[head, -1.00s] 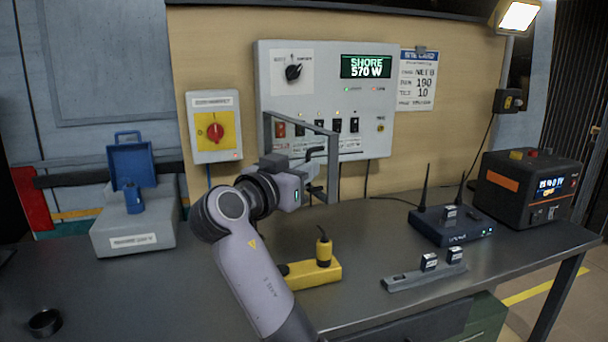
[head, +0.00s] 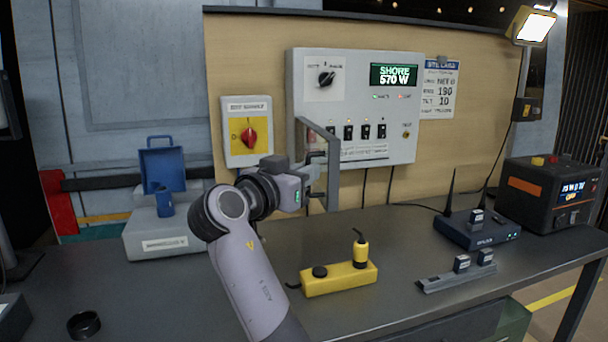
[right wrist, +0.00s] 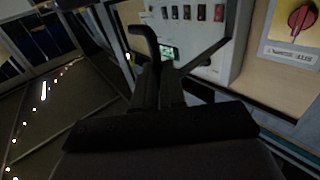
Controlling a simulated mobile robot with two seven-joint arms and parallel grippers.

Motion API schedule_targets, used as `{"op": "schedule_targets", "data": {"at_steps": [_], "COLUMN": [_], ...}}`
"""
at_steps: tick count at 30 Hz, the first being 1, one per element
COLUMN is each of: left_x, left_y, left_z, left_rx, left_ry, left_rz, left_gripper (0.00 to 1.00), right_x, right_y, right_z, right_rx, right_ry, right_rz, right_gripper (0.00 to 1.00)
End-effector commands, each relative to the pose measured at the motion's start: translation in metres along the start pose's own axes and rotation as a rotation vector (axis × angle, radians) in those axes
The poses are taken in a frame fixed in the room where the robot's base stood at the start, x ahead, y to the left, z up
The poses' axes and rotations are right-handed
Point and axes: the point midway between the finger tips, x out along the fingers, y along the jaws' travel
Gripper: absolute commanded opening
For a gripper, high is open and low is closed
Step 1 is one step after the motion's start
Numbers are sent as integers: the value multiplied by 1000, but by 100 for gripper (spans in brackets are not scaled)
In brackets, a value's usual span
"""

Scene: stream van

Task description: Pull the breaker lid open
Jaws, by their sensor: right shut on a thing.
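The breaker lid (head: 332,180) is a grey frame on the front of the grey power panel (head: 300,80). It stands swung out from the panel, its left side at the panel and its free edge toward me. Behind it is a row of dark breaker switches (head: 365,131). My right gripper (head: 311,176) is shut on the lid's dark handle near the free edge. In the right wrist view the hooked black handle (right wrist: 146,45) rises by the fingers (right wrist: 168,92); the exact grip is dark and hard to see. My left gripper is not in view.
The front left bench is mostly clear.

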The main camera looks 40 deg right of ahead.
Motion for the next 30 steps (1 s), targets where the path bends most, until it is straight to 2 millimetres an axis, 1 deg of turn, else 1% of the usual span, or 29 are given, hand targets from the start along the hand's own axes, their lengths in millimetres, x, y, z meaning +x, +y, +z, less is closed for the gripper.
{"op": "schedule_targets", "data": {"at_steps": [1, 14, 15, 17, 26, 28, 30], "left_x": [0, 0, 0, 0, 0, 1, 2], "left_y": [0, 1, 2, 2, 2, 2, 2], "left_z": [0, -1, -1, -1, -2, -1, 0], "left_rx": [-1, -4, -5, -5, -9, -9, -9], "left_ry": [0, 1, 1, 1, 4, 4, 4], "left_rz": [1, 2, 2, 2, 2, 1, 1], "left_gripper": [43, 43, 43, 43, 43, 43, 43], "right_x": [3, 3, 3, 3, 1, -2, -9], "right_y": [-2, -2, -2, -2, -2, -2, -2], "right_z": [-3, -3, -3, -3, -2, -1, -1], "right_rx": [-2, -2, -2, -2, -1, 0, 0], "right_ry": [9, 9, 9, 9, 7, 7, 7], "right_rz": [-9, -8, -8, -7, -6, -7, -8], "right_gripper": [0, 0, 16, 36, 36, 36, 36]}}
